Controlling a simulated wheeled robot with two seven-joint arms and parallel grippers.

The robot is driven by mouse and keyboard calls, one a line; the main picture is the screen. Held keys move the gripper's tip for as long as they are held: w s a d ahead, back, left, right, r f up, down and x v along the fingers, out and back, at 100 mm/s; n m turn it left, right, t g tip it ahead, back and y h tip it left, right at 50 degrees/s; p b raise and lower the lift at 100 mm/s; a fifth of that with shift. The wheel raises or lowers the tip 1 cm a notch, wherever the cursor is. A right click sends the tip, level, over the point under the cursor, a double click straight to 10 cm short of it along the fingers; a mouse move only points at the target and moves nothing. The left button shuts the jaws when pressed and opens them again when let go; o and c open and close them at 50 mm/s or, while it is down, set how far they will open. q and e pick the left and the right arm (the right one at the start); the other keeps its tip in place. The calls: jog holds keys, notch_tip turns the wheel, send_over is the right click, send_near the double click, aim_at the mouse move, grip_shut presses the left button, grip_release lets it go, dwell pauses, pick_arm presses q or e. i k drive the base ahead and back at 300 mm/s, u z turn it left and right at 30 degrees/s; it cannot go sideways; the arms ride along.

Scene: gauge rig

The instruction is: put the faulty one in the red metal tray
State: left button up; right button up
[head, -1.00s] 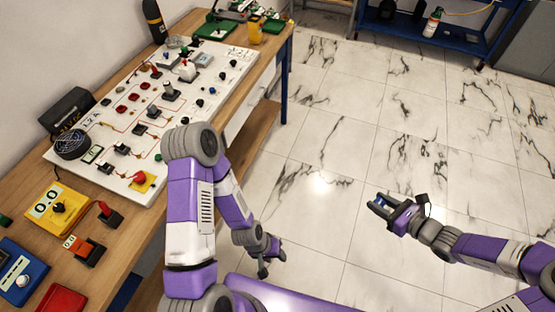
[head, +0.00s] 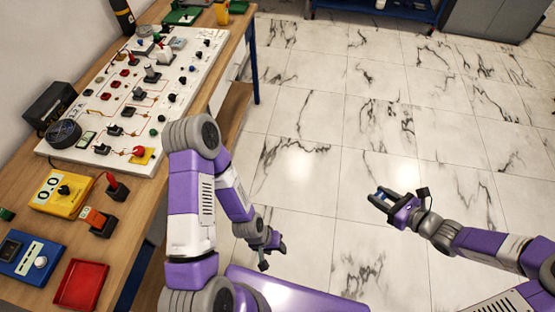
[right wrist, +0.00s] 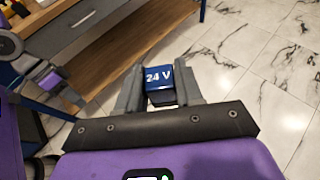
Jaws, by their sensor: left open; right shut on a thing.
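My right gripper (head: 384,199) is shut on a dark blue block marked "24 V" (right wrist: 158,77), held above the floor to the right of the bench. The block's lower part is hidden between the fingers in the right wrist view. The red metal tray (head: 80,287) lies on the wooden bench at the lower left of the head view and looks empty. My left gripper (head: 272,249) is open and empty, low beside the bench, away from the tray.
A white circuit board (head: 190,105) with switches and modules covers much of the bench (head: 22,165).

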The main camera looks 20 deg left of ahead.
aim_at(84, 284)
jog(key=k, duration=1.25)
jog(key=u, duration=2.5)
